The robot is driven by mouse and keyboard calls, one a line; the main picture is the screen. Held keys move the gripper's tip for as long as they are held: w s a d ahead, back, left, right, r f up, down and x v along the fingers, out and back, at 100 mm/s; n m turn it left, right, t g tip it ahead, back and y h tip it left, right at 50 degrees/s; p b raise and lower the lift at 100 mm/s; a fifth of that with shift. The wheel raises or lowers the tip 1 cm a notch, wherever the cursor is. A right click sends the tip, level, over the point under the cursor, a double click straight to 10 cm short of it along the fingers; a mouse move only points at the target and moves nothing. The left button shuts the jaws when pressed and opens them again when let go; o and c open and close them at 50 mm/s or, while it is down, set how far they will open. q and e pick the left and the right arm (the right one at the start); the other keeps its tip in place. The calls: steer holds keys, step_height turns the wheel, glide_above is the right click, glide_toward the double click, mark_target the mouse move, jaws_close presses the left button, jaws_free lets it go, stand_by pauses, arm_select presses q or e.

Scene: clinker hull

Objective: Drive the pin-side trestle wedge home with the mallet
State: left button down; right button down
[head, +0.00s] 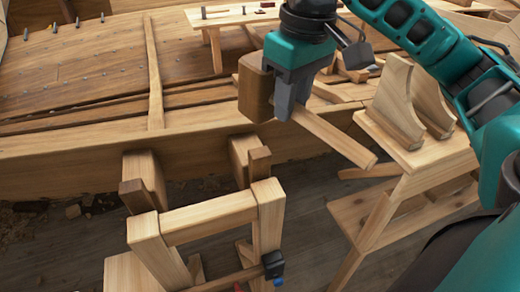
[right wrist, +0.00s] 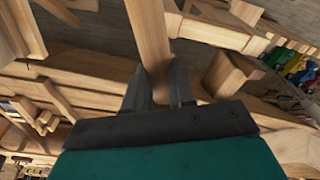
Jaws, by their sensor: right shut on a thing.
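My right gripper (head: 287,112) is shut on the mallet's pale handle (head: 340,142). The mallet's brown block head (head: 256,86) is on the gripper's left side, raised above the trestle. The handle slants down to the right. The right wrist view shows the handle (right wrist: 150,45) between the fingers (right wrist: 160,92). The trestle (head: 210,217) stands below, with a left wedge (head: 136,196) and a right wedge (head: 260,160), both dark-ended, at its tops against the hull. The mallet is apart from both wedges. I cannot tell which is the pin side. My left gripper is not in view.
A small dark-blue fitting (head: 272,265) sits on a bar low on the trestle's right side. A wooden stand (head: 425,160) with two curved pieces is at right. The planked hull (head: 70,75) fills the back. Bare floor shows between trestle and stand.

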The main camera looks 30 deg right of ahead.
steer(key=shift+r, duration=0.8)
steer(key=shift+s+f, duration=0.1)
steer(key=shift+r, duration=2.5)
steer(key=shift+s, duration=0.1)
